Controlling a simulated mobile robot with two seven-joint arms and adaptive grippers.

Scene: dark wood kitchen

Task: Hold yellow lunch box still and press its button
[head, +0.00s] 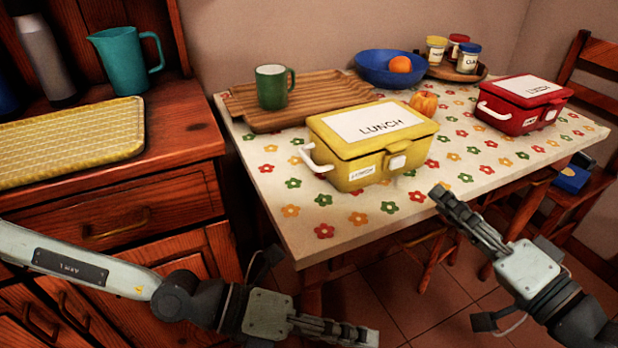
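The yellow lunch box (368,150) stands shut on the flowered table, near its front left part. Its lid reads LUNCH, and a white handle sticks out on its left. A white button (397,162) shows on its front face. My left gripper (370,336) is low in front of the table, below the tabletop and apart from the box. My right gripper (437,192) is near the table's front edge, to the right of and below the box, not touching it. The fingers of both grippers look close together, and their gap cannot be made out.
A red lunch box (524,107) stands to the right. The table (300,220) is clear in front of the box.

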